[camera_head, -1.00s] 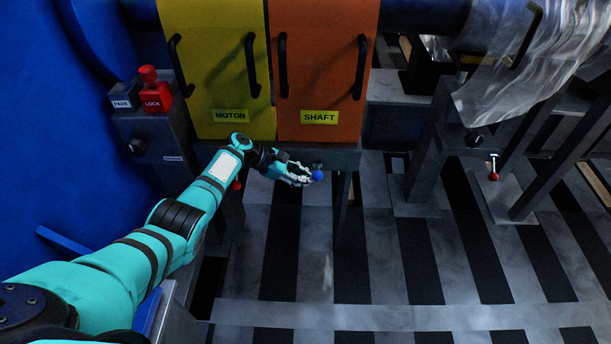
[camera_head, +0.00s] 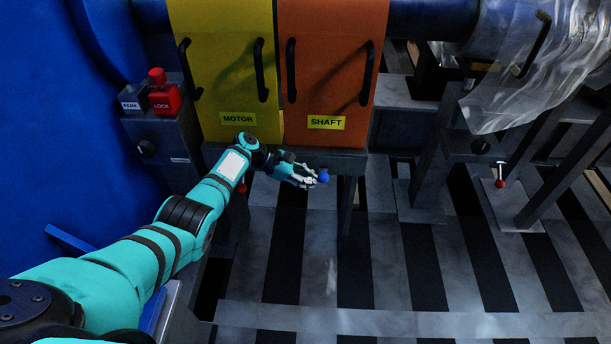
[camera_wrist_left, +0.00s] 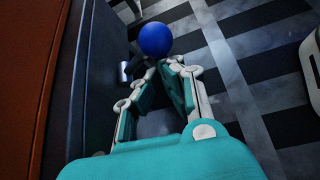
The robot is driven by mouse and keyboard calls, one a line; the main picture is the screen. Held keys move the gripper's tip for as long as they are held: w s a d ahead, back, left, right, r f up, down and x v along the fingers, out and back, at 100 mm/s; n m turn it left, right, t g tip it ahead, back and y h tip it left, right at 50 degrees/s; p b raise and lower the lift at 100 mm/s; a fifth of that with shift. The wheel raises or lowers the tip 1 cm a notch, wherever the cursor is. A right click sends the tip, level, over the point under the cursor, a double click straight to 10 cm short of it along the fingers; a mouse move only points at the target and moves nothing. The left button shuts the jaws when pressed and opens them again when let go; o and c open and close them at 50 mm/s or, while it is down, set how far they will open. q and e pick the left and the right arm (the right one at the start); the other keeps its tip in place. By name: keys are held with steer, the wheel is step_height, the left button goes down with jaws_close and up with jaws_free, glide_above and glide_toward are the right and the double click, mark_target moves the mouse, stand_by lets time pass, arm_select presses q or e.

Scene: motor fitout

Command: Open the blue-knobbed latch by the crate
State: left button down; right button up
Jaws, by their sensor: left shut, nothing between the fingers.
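The blue knob (camera_head: 324,176) of the latch sits at the front edge of the grey frame below the orange SHAFT cover. It also shows in the left wrist view (camera_wrist_left: 156,39), on a short metal stem close to a dark panel. My left gripper (camera_head: 313,179) is shut and empty, its fingertips right beside the knob. In the left wrist view the fingertips (camera_wrist_left: 160,66) meet just below the knob; whether they touch it I cannot tell. My right gripper is not in view. No crate can be made out.
The yellow MOTOR cover (camera_head: 226,80) and orange SHAFT cover (camera_head: 325,80) with black handles stand behind. A red-knobbed lever (camera_head: 500,182) is at right. The striped floor (camera_head: 400,270) in front is clear.

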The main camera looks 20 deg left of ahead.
arm_select(q)
steer(key=v, duration=1.2)
steer(key=shift+f, duration=0.1)
